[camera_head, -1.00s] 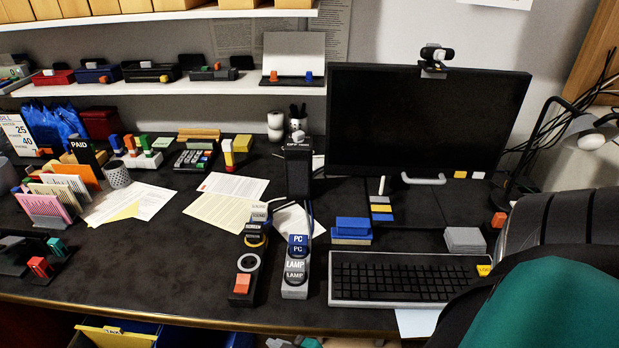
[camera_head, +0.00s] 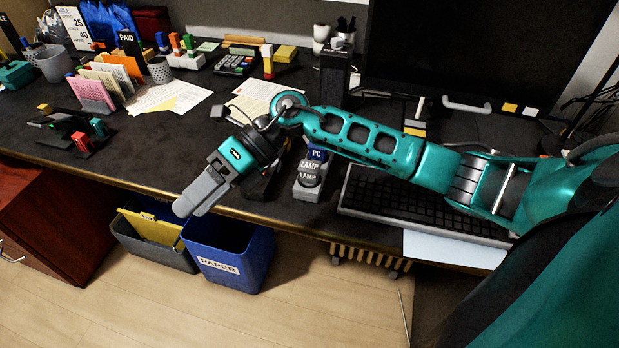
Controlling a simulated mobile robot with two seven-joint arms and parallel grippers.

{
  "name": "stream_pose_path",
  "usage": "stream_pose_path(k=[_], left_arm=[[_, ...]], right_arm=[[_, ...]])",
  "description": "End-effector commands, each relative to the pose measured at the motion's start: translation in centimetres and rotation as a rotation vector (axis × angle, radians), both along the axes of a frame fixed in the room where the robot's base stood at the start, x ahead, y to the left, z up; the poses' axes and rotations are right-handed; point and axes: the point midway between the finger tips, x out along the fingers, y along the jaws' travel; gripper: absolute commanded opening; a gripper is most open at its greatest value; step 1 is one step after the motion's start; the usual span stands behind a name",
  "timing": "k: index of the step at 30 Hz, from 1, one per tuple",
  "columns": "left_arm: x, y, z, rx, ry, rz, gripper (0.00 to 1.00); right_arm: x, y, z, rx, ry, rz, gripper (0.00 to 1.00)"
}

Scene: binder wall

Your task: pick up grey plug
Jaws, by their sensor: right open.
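The grey plug (camera_head: 311,165), labelled LAMP, stands in a light grey power strip (camera_head: 307,194) on the desk, just in front of a blue plug (camera_head: 317,153) labelled PC. My right arm reaches in from the right, passing over the keyboard and close behind the strip in the picture. My right gripper (camera_head: 192,205) is open and empty, pointing down-left near the desk's front edge, well to the left of the grey plug. Its hand and wrist hide much of a second, dark strip (camera_head: 256,188). My left gripper is not in view.
A keyboard (camera_head: 372,200) lies right of the strip, partly under my arm. A blue PAPER bin (camera_head: 245,252) and a grey bin (camera_head: 165,256) stand below the desk edge. The desk (camera_head: 150,150) left of my gripper is mostly clear. The monitor (camera_head: 480,50) stands behind.

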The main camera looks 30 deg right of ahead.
Motion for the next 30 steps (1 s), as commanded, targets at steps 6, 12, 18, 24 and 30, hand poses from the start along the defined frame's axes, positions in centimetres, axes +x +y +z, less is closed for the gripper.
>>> stream_pose_path(k=[6,12,18,24,30], left_arm=[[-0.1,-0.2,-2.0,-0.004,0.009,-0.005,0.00],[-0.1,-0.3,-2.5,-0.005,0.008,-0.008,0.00],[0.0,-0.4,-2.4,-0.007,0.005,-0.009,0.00],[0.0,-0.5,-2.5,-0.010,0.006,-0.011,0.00],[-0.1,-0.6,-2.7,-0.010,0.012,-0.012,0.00]], right_arm=[[4.6,-13.1,-2.1,-0.687,-0.182,0.149,0.60],[6.3,-22.0,0.3,-1.050,-0.173,0.139,0.60],[6.4,-24.3,-0.1,-1.142,-0.153,0.129,0.60],[6.4,-24.2,-3.9,-1.139,-0.152,0.130,0.60],[6.4,-24.1,-6.2,-1.136,-0.157,0.129,0.60]])
